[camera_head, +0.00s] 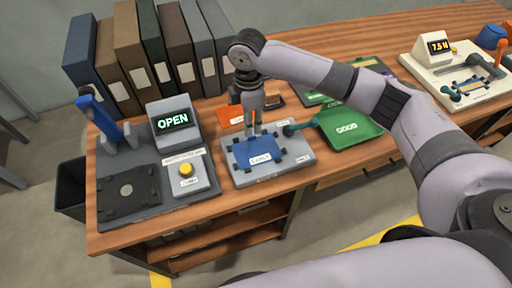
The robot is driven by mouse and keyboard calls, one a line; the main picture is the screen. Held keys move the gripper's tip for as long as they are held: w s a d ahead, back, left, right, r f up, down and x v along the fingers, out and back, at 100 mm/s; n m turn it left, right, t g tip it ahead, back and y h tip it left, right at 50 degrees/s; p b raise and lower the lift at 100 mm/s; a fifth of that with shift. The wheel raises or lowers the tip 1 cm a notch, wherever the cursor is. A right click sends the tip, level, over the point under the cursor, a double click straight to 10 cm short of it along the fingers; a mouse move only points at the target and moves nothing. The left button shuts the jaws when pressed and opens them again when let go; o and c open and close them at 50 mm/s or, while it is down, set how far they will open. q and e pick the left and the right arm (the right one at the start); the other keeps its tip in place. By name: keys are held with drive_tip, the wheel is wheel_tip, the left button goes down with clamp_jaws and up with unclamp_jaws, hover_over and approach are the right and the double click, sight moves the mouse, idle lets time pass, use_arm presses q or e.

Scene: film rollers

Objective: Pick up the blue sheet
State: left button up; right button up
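The blue sheet (258,151) lies flat on a light grey fixture (290,168), with small dark clips around its edges and a white label at its front. My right gripper (254,131) points down at the sheet's back edge, its fingertips over or close to it. The fingers are small here, so I cannot tell how far apart they are or whether they touch the sheet. My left gripper is not in view.
A device with an "OPEN" display (173,122) and a yellow button (185,169) stand left. A green "GOOD" tray (349,134) is right of the fixture, and an orange tray (230,116) behind it. Binders (131,50) line the back. A scale (438,48) stands far right.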

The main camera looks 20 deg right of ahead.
sight(257, 149)
drive_tip(key=shift+w+a+f+p, duration=0.1)
drive_tip(key=shift+f+p, duration=0.1)
drive_tip(key=shift+f, duration=1.45)
drive_tip(key=shift+w+f+p, duration=0.1)
drive_tip(key=shift+f+p, duration=0.1)
drive_tip(key=shift+f, duration=1.4)
drive_tip(key=shift+c, duration=0.5)
clamp_jaws()
